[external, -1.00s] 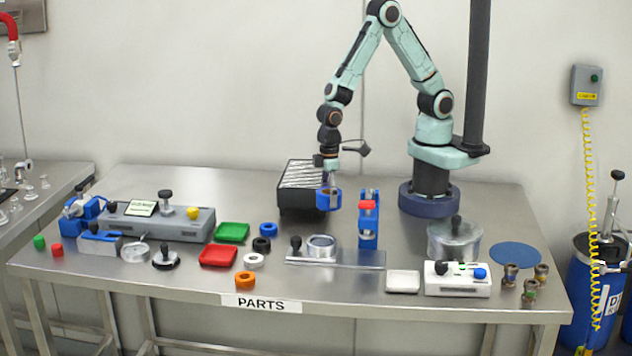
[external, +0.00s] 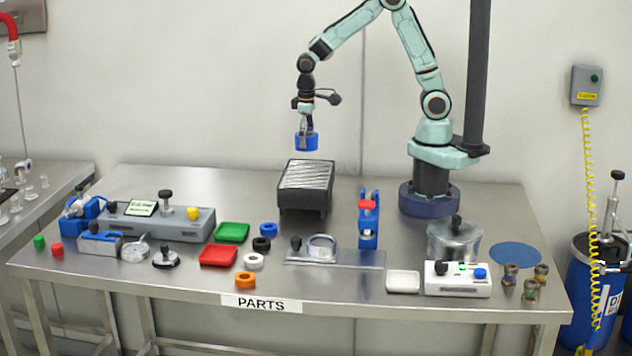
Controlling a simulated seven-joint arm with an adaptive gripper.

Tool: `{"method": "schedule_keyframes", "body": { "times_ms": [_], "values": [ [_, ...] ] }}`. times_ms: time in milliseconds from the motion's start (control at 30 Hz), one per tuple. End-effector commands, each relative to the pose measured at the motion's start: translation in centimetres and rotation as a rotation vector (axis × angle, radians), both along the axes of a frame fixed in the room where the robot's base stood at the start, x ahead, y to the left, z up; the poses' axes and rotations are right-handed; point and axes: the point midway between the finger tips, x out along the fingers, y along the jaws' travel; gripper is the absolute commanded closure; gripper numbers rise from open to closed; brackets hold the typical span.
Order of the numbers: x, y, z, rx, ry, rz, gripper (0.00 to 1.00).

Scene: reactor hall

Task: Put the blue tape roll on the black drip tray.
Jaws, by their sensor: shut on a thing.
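My gripper (external: 304,131) is shut on a blue, thick-walled roll, which looks like the blue tape roll (external: 306,142). It hangs in the air from the fingertips, with clear space under it. The black drip tray (external: 303,205) is a black box with a silver slatted top. It stands at the back middle of the table, below the held roll and apart from it. In the picture the roll is above the tray's back edge; the exact depth is hard to tell.
A small blue ring (external: 268,229) lies near black, white and orange rings in front of the tray. A blue stand with a red part (external: 368,218) is to the tray's right. A grey fixture (external: 158,222) is to its left. The table behind the tray is clear.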

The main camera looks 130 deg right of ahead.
Motion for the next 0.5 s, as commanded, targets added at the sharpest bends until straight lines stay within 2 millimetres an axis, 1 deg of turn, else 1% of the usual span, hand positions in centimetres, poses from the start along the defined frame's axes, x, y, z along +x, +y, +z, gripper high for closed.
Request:
{"method": "schedule_keyframes", "body": {
  "times_ms": [33, 133, 300, 433, 500],
  "values": [
    [-0.6, -0.9, 0.1, 0.0, -0.001, -0.032, 0.73],
    [-1.4, -1.7, -0.5, 0.002, 0.001, -0.066, 0.73],
    [-1.6, -1.9, -3.4, 0.003, 0.003, -0.075, 0.73],
    [-1.6, -1.8, -5.0, 0.003, 0.003, -0.073, 0.73],
    [-1.6, -1.8, -6.1, 0.004, 0.003, -0.073, 0.73]
  ]
}}
